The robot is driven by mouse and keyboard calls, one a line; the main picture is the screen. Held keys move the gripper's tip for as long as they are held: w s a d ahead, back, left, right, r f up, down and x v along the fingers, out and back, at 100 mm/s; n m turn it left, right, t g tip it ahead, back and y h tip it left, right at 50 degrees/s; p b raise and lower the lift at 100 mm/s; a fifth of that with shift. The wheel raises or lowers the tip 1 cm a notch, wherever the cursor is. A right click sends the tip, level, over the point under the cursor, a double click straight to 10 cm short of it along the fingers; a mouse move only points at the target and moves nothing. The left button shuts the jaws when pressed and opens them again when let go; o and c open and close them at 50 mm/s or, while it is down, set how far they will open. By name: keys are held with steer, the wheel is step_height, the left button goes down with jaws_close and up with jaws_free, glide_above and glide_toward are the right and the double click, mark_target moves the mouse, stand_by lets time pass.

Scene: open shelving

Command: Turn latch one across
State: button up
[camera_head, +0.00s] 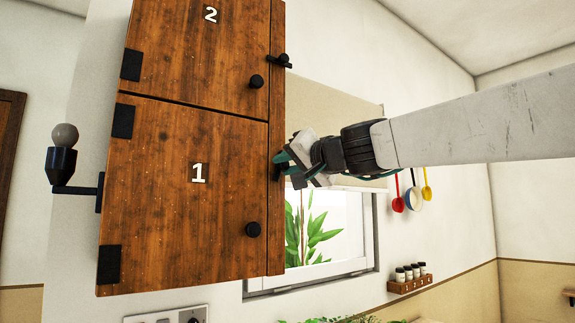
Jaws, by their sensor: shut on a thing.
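A brown wooden cabinet has a lower door (185,215) marked 1 and an upper door (205,45) marked 2, both flush in the frame. Door one has a black round knob (253,229). Latch one (278,171) is a small dark piece at the right edge of door one, mostly hidden by my gripper. My gripper (284,163) reaches in from the right and is shut on latch one. Its exact angle cannot be told. Latch two (280,61) is black and lies across the edge of door two, near that door's knob (256,81).
A black wall bracket with a round bulb (64,137) juts out left of the cabinet. A window (325,235) with a plant is behind. Colourful utensils (412,194) and a spice rack (410,280) are on the right wall. Space before the doors is clear.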

steer(key=m, duration=0.4)
steer(key=shift+m, duration=0.4)
steer(key=m, duration=0.3)
steer(key=shift+f+m, duration=0.1)
steer(key=shift+m, duration=0.3)
steer(key=m, duration=0.3)
steer(key=shift+m+t, duration=0.3)
steer(key=shift+m+h, duration=0.3)
steer(key=shift+m, duration=1.5)
steer(key=o, duration=1)
steer(key=shift+s, duration=0.1)
